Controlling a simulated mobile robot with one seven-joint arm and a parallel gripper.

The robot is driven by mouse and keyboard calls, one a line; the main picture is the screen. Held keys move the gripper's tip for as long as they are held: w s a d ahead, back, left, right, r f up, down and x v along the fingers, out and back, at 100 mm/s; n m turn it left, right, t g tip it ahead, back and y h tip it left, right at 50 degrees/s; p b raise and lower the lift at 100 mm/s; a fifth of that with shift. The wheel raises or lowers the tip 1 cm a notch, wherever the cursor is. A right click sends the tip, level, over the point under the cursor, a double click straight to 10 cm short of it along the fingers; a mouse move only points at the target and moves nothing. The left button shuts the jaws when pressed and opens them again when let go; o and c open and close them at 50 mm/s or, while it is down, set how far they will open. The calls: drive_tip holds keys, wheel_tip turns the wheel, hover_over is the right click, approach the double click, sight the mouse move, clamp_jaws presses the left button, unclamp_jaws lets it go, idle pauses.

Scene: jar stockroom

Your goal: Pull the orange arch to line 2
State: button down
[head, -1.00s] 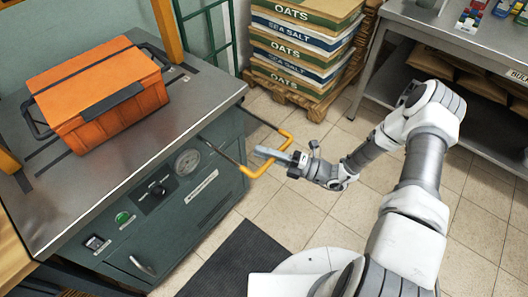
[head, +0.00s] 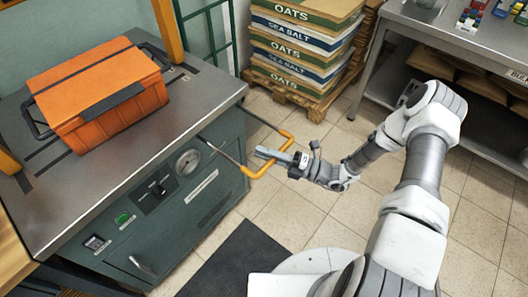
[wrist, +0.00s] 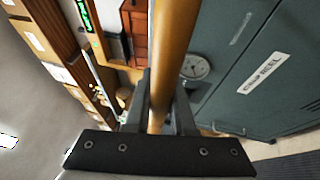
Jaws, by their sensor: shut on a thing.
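The orange arch (head: 272,165) is a U-shaped bar on two thin dark rods that stick out from the side of the green cabinet (head: 190,195). My gripper (head: 272,156) is shut on its crossbar, well outside the cabinet edge. In the wrist view the bar (wrist: 172,45) runs down between the two fingers (wrist: 160,110). Numbered lines cannot be made out on or beside the rods, so I cannot tell where line 2 is.
An orange lidded crate (head: 98,95) stands on the steel top (head: 150,150), near further orange posts (head: 168,30). Sacks on a pallet (head: 300,50) stand behind. A steel shelf bench (head: 465,45) is at the right. Tiled floor around my gripper is clear.

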drive_tip(key=s+d, duration=0.5)
drive_tip(key=d, duration=0.1)
drive_tip(key=shift+d+p, duration=0.2)
drive_tip(key=shift+p, duration=0.25)
drive_tip(key=shift+f, duration=0.1)
drive_tip(key=c, duration=0.8)
unclamp_jaws()
drive_tip(key=shift+o, duration=0.2)
drive_tip(key=v, duration=1.7)
drive_tip(key=shift+d, duration=0.3)
drive_tip(key=shift+s, duration=0.1)
